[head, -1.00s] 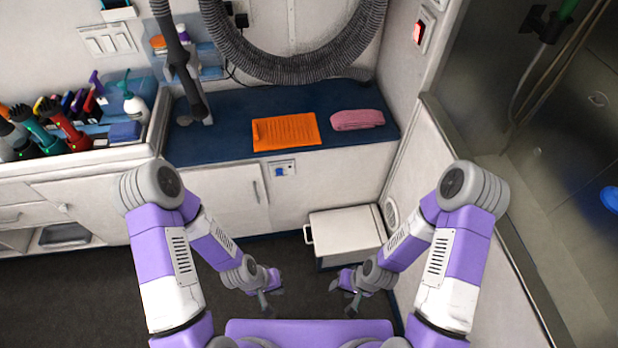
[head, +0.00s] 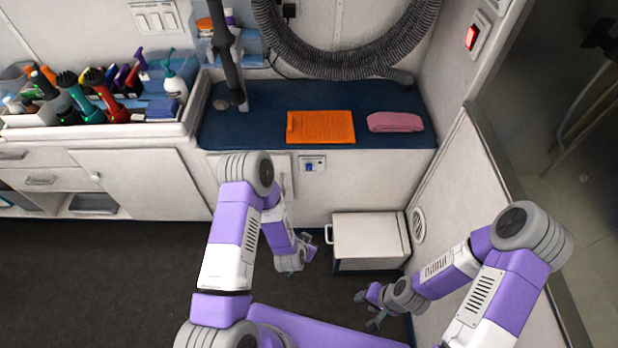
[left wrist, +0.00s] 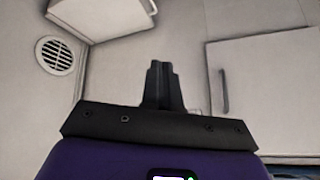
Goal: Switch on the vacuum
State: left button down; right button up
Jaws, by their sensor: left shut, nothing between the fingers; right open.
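A grey corrugated hose (head: 345,65) hangs in a loop on the back wall above the blue counter. A small panel with a blue switch (head: 309,166) is on the cabinet front below the orange towel. A red lit switch (head: 471,37) is on the right wall. I cannot tell which switch belongs to the vacuum. My left gripper (head: 308,247) is low in front of the cabinet, below the blue switch panel and apart from it. Its fingers are shut and empty in the left wrist view (left wrist: 162,88). My right gripper (head: 368,309) is open and empty, low over the floor.
A white box (head: 370,238) with a side handle stands out near the right corner. A round vent (head: 418,225) is in the right wall. An orange towel (head: 321,127) and a pink towel (head: 395,122) lie on the blue counter (head: 240,128). Dark floor (head: 120,270) is free at left.

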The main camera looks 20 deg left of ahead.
pick_arm(q)
jog(key=w+a+r+m+t+y+b, duration=0.1)
jog(key=w+r+m+t+y+b, duration=0.2)
jog(key=w+m+t+y, duration=0.3)
jog(key=w+r+m+t, duration=0.1)
jog(key=w+m+t, duration=0.2)
jog(key=m+t, duration=0.2)
jog(key=shift+w+a+m+t+b, duration=0.2)
jog(key=shift+w+m+t+b, duration=0.1)
jog(key=shift+m, duration=0.1)
jog(key=b, duration=0.4)
send_near(309, 166)
jog(key=x, duration=0.5)
jog(key=shift+w+a+f, duration=0.15)
jog(key=shift+w+f, duration=0.1)
jog(key=shift+w+a+r, duration=0.2)
jog(key=shift+w+r, duration=0.05)
jog(key=shift+w, duration=0.45)
